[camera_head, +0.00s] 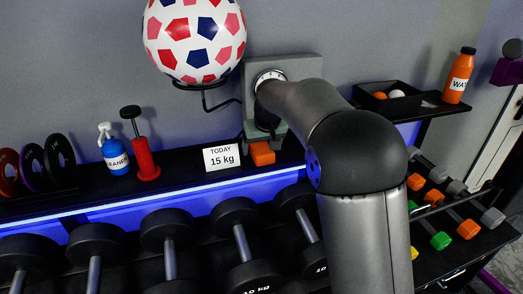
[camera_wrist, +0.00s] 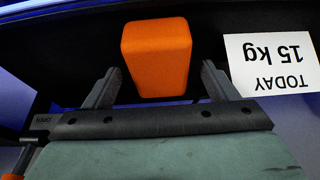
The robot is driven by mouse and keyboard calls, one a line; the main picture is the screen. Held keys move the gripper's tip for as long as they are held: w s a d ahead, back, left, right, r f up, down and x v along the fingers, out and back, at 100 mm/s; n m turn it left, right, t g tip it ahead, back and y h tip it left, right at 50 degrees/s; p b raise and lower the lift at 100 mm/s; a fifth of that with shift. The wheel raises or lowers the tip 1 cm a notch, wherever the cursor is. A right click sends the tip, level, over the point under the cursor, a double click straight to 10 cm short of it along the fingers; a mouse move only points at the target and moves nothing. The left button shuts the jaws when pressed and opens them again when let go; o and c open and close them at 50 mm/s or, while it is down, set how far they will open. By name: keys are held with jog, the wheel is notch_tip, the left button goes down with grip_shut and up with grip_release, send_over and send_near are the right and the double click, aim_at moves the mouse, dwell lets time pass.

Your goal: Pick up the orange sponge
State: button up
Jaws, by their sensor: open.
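The orange sponge (camera_head: 262,153) is a small block on the dark shelf, just right of the "TODAY 15 kg" card. In the wrist view the sponge (camera_wrist: 156,58) lies ahead of my gripper (camera_wrist: 158,88), between the lines of the two fingers. The fingers are apart, one on each side of its near end, and nothing is held. I cannot tell how far the fingertips are above the shelf. In the head view my arm comes down from the right and its wrist hides most of the gripper.
The white card (camera_head: 221,157) stands close beside the sponge; it also shows near the right finger in the wrist view (camera_wrist: 272,64). A red pump (camera_head: 146,160) and a blue cleaner bottle (camera_head: 114,152) stand farther left. Dumbbells (camera_head: 240,240) sit below.

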jog(key=shift+w+f, duration=0.2)
jog(key=shift+f, duration=0.25)
jog(key=shift+f, duration=0.25)
dwell(0.4)
jog(key=c, duration=1.1)
